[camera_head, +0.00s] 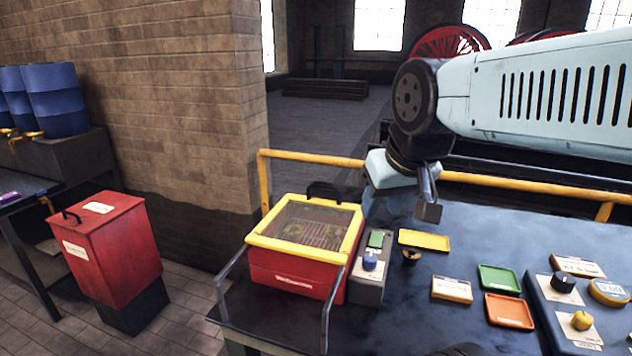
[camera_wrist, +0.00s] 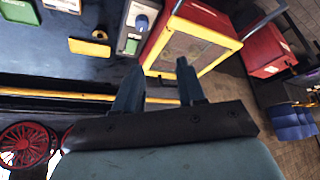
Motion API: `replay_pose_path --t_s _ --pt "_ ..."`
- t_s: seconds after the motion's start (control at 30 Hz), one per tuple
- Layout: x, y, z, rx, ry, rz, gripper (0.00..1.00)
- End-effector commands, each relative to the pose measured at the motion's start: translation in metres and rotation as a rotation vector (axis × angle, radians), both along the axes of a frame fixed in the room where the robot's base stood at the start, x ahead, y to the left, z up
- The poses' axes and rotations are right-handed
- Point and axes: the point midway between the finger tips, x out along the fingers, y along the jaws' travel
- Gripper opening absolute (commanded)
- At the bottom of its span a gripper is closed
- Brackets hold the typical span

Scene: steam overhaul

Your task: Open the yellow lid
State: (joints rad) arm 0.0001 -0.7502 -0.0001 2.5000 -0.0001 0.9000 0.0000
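The yellow lid (camera_head: 349,243) is a yellow frame around a clear pane. It lies flat and closed on a red box (camera_head: 290,278) at the left end of the workbench. A black handle (camera_head: 325,191) stands at its far edge. My gripper (camera_head: 428,207) is in the air to the right of the lid, apart from it. In the wrist view my gripper (camera_wrist: 160,84) has its two fingers apart with nothing between them. The lid (camera_wrist: 208,32) shows beyond the right finger there.
Grey bent rails (camera_head: 335,305) stand at the box's front corners. A control panel (camera_head: 368,282) with a blue knob adjoins the box. Small trays (camera_head: 424,240) lie further right. A yellow railing (camera_head: 310,157) runs behind the bench. A red bin (camera_head: 110,250) stands at left.

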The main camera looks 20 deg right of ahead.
Motion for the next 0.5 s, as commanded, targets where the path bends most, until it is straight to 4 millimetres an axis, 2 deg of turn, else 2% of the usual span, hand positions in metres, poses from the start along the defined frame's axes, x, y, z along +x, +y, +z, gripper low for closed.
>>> replay_pose_path --t_s 0.17,0.27,0.37,0.5 --pt "0.002 0.0 0.002 -0.004 0.003 0.007 0.4" --pt "0.011 0.0 0.006 -0.021 0.015 0.032 0.4" --pt "0.028 0.006 0.015 -0.053 0.039 0.083 0.4" --pt "0.063 0.008 0.029 -0.118 0.082 0.193 0.4"
